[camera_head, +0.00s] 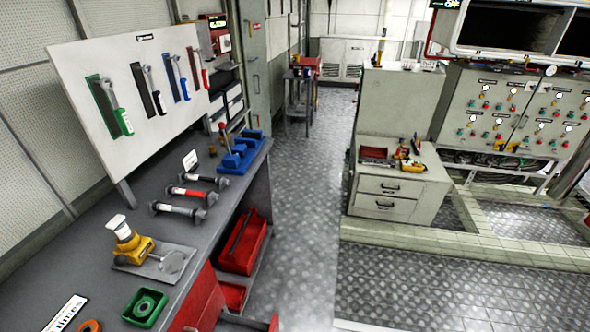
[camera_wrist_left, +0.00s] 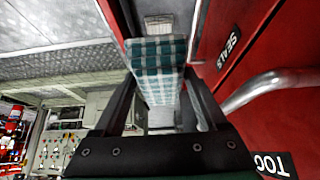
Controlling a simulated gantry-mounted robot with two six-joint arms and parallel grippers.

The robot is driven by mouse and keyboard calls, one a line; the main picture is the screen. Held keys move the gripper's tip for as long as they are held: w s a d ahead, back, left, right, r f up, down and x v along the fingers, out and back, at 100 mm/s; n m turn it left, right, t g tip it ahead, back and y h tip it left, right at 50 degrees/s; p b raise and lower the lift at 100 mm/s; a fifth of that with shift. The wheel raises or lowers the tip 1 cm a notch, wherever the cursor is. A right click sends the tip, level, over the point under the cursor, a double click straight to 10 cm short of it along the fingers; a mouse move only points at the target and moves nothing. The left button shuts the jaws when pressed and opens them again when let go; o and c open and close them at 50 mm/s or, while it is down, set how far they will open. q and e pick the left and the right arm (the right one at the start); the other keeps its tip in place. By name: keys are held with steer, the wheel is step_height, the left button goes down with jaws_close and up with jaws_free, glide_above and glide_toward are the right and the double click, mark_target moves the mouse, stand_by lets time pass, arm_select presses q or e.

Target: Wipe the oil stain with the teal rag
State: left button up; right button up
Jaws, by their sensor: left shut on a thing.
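My left gripper (camera_wrist_left: 160,75) shows in the left wrist view, with its two dark fingers on either side of a teal and white checked rag (camera_wrist_left: 158,58). It is shut on the rag, which extends beyond the fingers. Neither gripper shows in the head view. I cannot make out an oil stain in either view.
In the left wrist view, red drawers (camera_wrist_left: 231,75) with a metal handle (camera_wrist_left: 270,86) stand close at the right.

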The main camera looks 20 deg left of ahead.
arm_select(q)
steer(key=shift+f, duration=0.1)
step_height(320, 180, down, 28)
steer(key=b, duration=2.8)
steer(key=shift+f+b, duration=0.25)
steer(key=shift+b, duration=0.15)
step_height(320, 180, up, 29)
steer(key=p, duration=2.9)
steer(key=shift+f+b, duration=0.2)
steer(key=shift+b, duration=0.1)
steer(key=shift+d, duration=0.1)
steer(key=w+f+b, duration=0.1)
steer(key=f+b, duration=1.8)
steer(key=w+a+f+b, duration=0.1)
steer(key=f+b, duration=0.9)
steer(key=shift+w+f, duration=0.25)
steer(key=shift+w, duration=0.05)
steer(key=shift+d+f+b, duration=0.1)
steer(key=shift+f+b, duration=0.65)
steer(key=shift+f, duration=0.9)
